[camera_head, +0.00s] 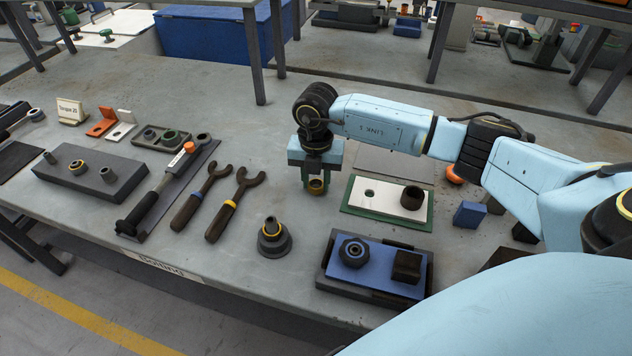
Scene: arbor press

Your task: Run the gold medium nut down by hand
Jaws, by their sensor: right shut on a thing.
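My right gripper (317,178) points down near the middle of the table, a little above or at the surface. It is shut on a small gold, ring-shaped piece (317,187) that looks like a nut; the fingers partly hide it. At the left, a dark grey block (130,186) carries short upright posts. A gold ring (77,165) sits around or on its middle post, and a dark post (107,174) stands bare to its right. I cannot tell from this view which gold piece is the medium nut. My left gripper is not in view.
A torque wrench (150,205) and two open-ended wrenches (232,207) lie between block and gripper. A stepped dark piece (274,241) stands in front. A green-edged white plate (385,201) and a blue tray (378,277) are to the right.

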